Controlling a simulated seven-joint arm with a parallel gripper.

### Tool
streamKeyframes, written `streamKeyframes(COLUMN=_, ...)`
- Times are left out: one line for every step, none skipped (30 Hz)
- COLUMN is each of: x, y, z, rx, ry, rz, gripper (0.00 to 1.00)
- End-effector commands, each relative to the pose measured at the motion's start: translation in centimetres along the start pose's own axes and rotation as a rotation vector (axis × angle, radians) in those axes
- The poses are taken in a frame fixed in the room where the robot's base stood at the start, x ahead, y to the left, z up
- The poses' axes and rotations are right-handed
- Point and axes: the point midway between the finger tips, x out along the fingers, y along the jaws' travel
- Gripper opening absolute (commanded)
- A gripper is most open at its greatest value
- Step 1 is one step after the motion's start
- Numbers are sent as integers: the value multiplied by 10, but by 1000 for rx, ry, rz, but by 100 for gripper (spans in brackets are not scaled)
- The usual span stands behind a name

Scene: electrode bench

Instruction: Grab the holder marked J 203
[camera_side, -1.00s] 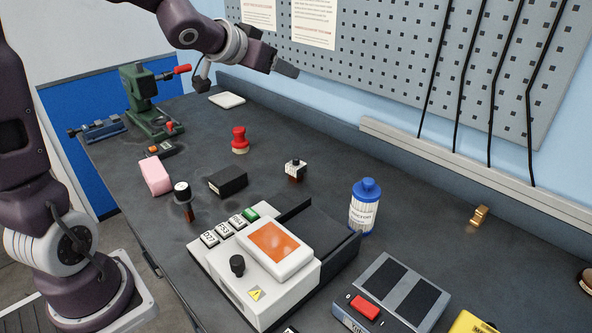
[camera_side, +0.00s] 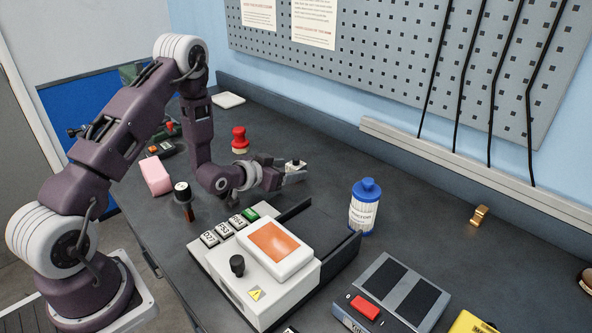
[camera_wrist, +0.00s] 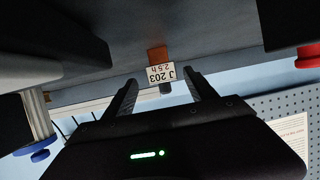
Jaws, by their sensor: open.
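The holder marked J 203 (camera_wrist: 161,73) shows upside down in the wrist view, with a white label, a brown end and a dark knob. It sits between the fingertips of my gripper (camera_wrist: 163,80). The two dark fingers are apart, one on each side of it. In the side view the holder (camera_side: 296,163) is partly hidden by my gripper (camera_side: 287,173), which is low over the bench and level with it. I cannot tell whether either finger touches it.
A white device with an orange screen (camera_side: 272,247) stands close in front. A blue-capped bottle (camera_side: 365,207) is to the right. A red knob-topped piece (camera_side: 239,139) stands behind to the left.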

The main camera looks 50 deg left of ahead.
Motion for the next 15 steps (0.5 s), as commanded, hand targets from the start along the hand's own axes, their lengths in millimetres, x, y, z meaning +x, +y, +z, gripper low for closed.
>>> streamKeyframes(x=6, y=0, z=1, rx=1, ry=3, rz=1, gripper=65)
streamKeyframes(x=9, y=0, z=1, rx=1, ry=4, rz=1, gripper=65)
streamKeyframes(x=15, y=0, z=0, rx=1, ry=4, rz=1, gripper=65)
streamKeyframes(x=19, y=0, z=0, rx=1, ry=5, rz=1, gripper=65)
streamKeyframes(x=24, y=-1, z=-1, rx=1, ry=5, rz=1, gripper=65)
streamKeyframes(x=31, y=-2, z=-1, rx=1, ry=5, rz=0, gripper=65)
streamKeyframes(x=37, y=-3, z=-2, rx=1, ry=5, rz=0, gripper=65)
streamKeyframes(x=43, y=-4, z=-2, rx=1, ry=5, rz=0, gripper=65)
streamKeyframes(x=51, y=-5, z=-3, rx=0, ry=6, rz=0, gripper=65)
streamKeyframes(x=56, y=-4, z=-3, rx=0, ry=4, rz=0, gripper=65)
streamKeyframes(x=61, y=-4, z=-2, rx=0, ry=4, rz=1, gripper=65)
streamKeyframes(x=65, y=-4, z=-2, rx=-1, ry=3, rz=1, gripper=65)
streamKeyframes(x=68, y=-4, z=-3, rx=-1, ry=3, rz=0, gripper=65)
streamKeyframes(x=69, y=-4, z=-3, rx=-1, ry=4, rz=0, gripper=65)
streamKeyframes(x=70, y=-4, z=-3, rx=-1, ry=3, rz=0, gripper=65)
